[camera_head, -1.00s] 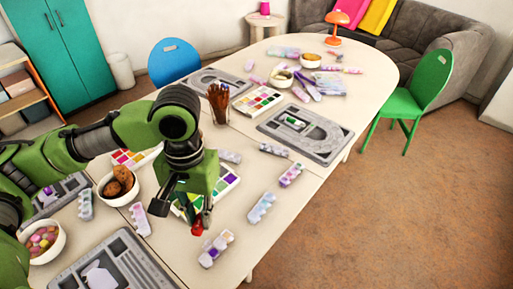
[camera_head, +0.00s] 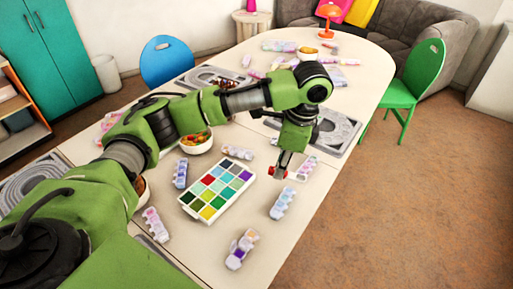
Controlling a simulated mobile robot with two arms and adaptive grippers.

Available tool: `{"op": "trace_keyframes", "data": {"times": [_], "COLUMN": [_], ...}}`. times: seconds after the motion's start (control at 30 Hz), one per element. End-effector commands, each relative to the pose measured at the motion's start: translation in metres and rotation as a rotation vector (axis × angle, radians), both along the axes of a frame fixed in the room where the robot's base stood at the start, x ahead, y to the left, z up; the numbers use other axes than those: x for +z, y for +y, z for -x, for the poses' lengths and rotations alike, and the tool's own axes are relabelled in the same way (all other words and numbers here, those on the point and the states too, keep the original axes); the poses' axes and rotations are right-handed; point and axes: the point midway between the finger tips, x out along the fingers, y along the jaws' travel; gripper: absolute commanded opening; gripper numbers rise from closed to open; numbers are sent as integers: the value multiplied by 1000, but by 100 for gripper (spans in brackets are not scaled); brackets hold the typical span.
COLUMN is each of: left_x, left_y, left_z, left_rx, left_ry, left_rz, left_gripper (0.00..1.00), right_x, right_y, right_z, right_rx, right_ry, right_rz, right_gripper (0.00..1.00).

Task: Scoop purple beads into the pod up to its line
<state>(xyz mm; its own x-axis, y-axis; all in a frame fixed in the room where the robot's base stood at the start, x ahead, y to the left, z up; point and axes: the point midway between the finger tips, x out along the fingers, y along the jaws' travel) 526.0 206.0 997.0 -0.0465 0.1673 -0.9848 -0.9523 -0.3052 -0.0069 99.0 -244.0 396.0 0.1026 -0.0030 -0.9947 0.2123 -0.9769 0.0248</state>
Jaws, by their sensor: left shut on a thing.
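My left gripper (camera_head: 284,164) points down over the table, right of the bead tray. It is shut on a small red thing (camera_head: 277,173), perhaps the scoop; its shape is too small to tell. The white bead tray (camera_head: 207,214) holds squares of several colours, with purple ones (camera_head: 245,175) at its right end. A clear pod strip (camera_head: 241,249) with some purple and orange inside lies near the front edge. Another pale pod strip (camera_head: 282,203) lies below the gripper. I cannot tell which pod is meant, nor see its line. My right gripper is not in view.
More pod strips lie around the tray, one beside the gripper (camera_head: 307,167). A bowl of coloured pieces (camera_head: 197,145) stands behind the tray. A grey board (camera_head: 340,133) lies behind the gripper, partly hidden by my arm. The table is bare between tray and front pod.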

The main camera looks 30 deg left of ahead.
Motion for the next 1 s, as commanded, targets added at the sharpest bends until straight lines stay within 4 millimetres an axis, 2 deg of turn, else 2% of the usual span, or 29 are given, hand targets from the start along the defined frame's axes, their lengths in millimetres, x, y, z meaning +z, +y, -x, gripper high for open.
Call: {"op": "trace_keyframes", "data": {"times": [0.27, 0.5, 0.8, 1.0], "left_x": [-30, -58, -95, -113], "left_y": [31, 68, 120, 148], "left_z": [-53, -92, -129, -142], "left_rx": [-530, -1003, -1555, -1828], "left_ry": [3, -12, -53, -85], "left_rz": [-40, -72, -108, -123], "left_gripper": [3, 3, 3, 3], "right_x": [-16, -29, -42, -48], "right_y": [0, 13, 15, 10], "right_z": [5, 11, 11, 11], "right_rx": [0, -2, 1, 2], "right_ry": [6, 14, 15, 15], "right_rz": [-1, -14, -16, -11], "right_gripper": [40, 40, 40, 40]}}
